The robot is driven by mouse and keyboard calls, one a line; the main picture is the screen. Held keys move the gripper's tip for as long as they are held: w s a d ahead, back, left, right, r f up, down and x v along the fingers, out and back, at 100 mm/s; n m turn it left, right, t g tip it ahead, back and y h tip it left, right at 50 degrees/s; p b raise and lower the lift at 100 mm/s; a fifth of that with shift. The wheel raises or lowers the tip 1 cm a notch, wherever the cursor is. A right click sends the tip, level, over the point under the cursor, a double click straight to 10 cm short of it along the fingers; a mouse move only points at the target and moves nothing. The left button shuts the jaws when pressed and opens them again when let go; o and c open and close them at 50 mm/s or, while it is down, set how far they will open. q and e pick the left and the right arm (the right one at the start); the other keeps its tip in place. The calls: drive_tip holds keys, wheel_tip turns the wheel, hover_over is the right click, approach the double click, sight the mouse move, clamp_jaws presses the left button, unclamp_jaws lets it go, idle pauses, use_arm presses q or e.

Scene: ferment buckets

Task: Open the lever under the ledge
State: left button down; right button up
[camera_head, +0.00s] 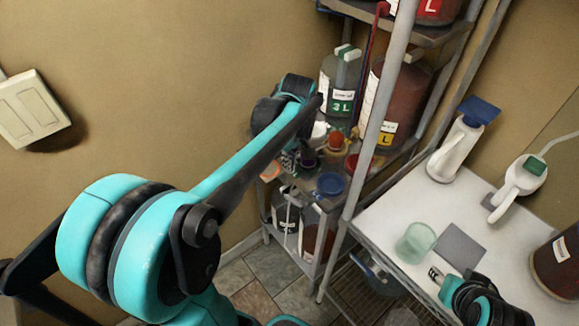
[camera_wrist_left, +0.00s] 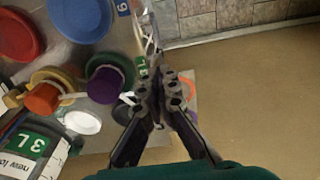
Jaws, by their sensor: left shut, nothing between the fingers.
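My left gripper (camera_head: 297,160) reaches down at the left end of the metal rack, among small bottles and caps. It also shows in the left wrist view (camera_wrist_left: 163,82), where its dark fingers meet with nothing between them. A purple cap (camera_wrist_left: 110,83) and an orange cap (camera_wrist_left: 42,98) are left of the fingers there. I cannot make out for sure which part is the lever; the left arm and clutter hide part of the shelf edge (camera_head: 395,158). My right gripper (camera_head: 437,277) is low at the right over the white table; its jaw state is unclear.
Large labelled bottles, a green-tinted one (camera_head: 340,82) and a brown one (camera_head: 398,105), stand on the rack. A rack post (camera_head: 372,130) rises in front. The white table (camera_head: 395,215) holds a green cup (camera_head: 416,243) and white jugs. A white switch box (camera_head: 32,110) is on the left wall.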

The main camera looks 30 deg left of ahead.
sight(287, 196)
use_arm(q)
drive_tip(key=a+p, duration=0.1)
drive_tip(key=p, duration=0.2)
drive_tip(key=a+p, duration=0.1)
drive_tip(key=p, duration=0.2)
drive_tip(key=shift+w+r, duration=0.1)
drive_tip(key=shift+w, duration=0.3)
use_arm(e)
wheel_tip(287, 196, up, 6)
drive_tip(key=shift+r, duration=0.2)
